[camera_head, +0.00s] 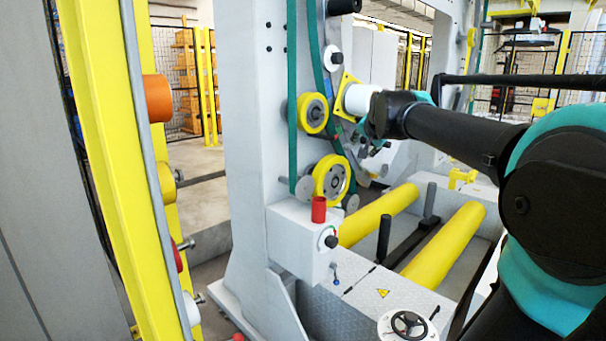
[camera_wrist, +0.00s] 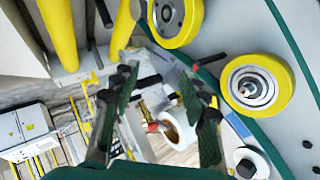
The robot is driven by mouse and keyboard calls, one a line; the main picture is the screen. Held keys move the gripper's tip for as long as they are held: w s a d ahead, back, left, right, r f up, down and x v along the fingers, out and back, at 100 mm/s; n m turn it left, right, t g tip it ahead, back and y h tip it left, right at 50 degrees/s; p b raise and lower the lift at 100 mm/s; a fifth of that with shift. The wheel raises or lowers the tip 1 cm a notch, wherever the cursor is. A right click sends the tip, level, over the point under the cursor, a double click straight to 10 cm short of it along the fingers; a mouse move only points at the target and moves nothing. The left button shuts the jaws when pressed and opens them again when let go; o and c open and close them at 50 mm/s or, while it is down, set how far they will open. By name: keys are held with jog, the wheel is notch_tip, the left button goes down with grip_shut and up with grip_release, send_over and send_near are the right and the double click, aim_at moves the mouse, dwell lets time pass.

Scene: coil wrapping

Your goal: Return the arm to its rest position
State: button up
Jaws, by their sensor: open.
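My arm stretches in from the right of the head view, black with teal joints. My gripper (camera_head: 372,152) is at its far end, beside the grey machine frame (camera_head: 252,150) and its yellow-rimmed wheels. In the wrist view my gripper (camera_wrist: 160,84) has its two dark fingers spread apart, with nothing held between them. Behind the gap, the wrist view shows a white ring-shaped part (camera_wrist: 180,130) and the floor. In the head view the fingers are small and partly hidden by the wrist.
An upper yellow wheel (camera_head: 312,113) and a lower yellow wheel (camera_head: 331,180) carry the green belt (camera_head: 292,90) close to my gripper. Yellow rollers (camera_head: 448,245) lie below the arm. A control box with a red cap (camera_head: 319,209) juts out. A yellow post (camera_head: 110,150) stands left.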

jog(key=s+f+n+g, duration=0.2)
jog(key=s+f, duration=0.4)
jog(key=f, duration=0.5)
jog(key=s+f+n+g, duration=0.2)
jog(key=s+f, duration=0.3)
jog(key=f, duration=0.6)
jog(key=s+f+n+g, duration=0.3)
jog(key=s+f+n, duration=0.1)
jog(key=s+f, duration=1.3)
jog(key=s, duration=0.2)
jog(key=shift+s+d+f, duration=0.2)
jog(key=shift+s+f, duration=0.15)
